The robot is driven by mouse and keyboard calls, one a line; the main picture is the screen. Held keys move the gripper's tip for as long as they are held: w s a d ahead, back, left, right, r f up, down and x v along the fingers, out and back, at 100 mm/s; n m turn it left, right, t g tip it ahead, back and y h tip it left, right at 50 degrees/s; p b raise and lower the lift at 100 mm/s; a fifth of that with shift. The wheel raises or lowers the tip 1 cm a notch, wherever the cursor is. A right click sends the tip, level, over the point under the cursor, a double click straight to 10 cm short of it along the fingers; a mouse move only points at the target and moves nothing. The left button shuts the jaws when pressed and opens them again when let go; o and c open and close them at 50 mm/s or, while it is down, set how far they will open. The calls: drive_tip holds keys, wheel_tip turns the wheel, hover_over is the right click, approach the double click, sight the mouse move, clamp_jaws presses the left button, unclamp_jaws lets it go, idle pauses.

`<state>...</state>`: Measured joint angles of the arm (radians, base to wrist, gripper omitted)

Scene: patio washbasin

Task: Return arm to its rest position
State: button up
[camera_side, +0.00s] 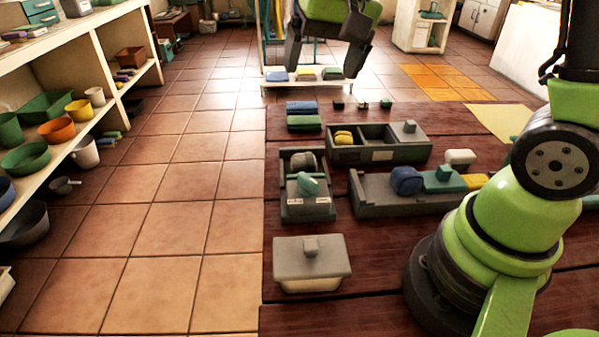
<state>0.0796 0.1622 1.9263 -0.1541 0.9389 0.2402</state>
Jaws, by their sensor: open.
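My gripper (322,66) is at the top centre of the side view, raised above the far end of the dark wooden table (350,318). Its two dark fingers are spread apart, with nothing seen between them. It is clear of all the objects on the table. My green arm base stands at the right side of the table. The upper part of the arm is cut off by the top edge of the picture.
A lidded grey box (310,262) sits at the front left. Behind it are a narrow grey tray (307,212), a divided box (378,152) and a low grey holder (385,208) with coloured blocks. A shelf unit (75,48) with bowls stands left; tiled floor lies between.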

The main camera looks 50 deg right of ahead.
drive_tip(key=s+a+r+n+t, duration=0.1)
drive_tip(key=s+a+r+t, duration=0.1)
drive_tip(key=s, duration=0.5)
drive_tip(key=s+a+r+n+t+y, duration=0.1)
drive_tip(key=s+a+r+n+t, duration=0.1)
drive_tip(key=s, duration=0.6)
drive_tip(key=shift+r, duration=0.5)
